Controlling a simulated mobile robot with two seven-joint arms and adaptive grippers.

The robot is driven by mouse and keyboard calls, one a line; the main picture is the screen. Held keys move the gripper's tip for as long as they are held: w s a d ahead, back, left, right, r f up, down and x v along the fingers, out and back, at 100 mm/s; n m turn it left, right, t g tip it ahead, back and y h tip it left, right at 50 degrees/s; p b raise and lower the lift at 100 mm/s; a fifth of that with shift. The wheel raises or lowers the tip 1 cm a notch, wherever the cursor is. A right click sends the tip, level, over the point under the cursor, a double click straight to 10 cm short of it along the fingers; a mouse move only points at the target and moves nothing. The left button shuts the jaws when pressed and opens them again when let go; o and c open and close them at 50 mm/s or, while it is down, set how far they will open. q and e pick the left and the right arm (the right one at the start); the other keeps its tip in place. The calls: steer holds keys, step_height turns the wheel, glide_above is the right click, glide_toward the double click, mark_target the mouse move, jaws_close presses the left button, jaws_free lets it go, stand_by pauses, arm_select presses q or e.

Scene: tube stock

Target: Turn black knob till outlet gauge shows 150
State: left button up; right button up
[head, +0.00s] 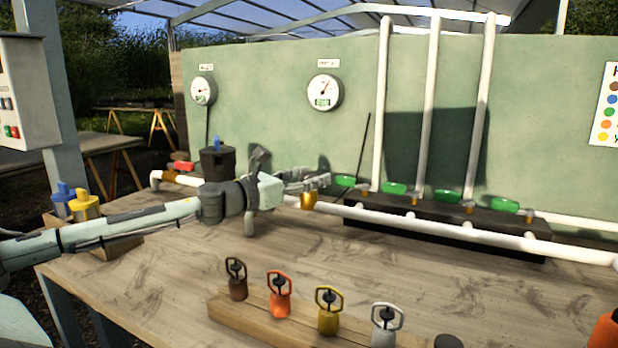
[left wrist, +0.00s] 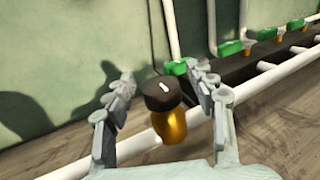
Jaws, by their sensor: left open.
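The black knob (left wrist: 160,95), with a white mark on top, sits on a brass body (left wrist: 171,126) on the white pipe. In the left wrist view it appears between the open fingers of my left gripper (left wrist: 163,76); I cannot tell whether either finger touches it. In the head view my left gripper (head: 318,182) is above the brass body (head: 308,200) and hides the knob. The outlet gauge (head: 325,92) is the right-hand one on the green wall; its needle points up and right, and its green readout is too small to read. My right gripper is not in view.
Another gauge (head: 202,90) hangs at the left. Several green-handled valves (head: 394,188) line a dark block behind the white pipe (head: 440,228). A wooden rack (head: 258,318) with several coloured tagged pieces stands at the table's front. The tabletop between rack and pipe is clear.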

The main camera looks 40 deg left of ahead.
arm_select(q)
steer(key=c, duration=1.2)
steer(key=shift+y, duration=0.3)
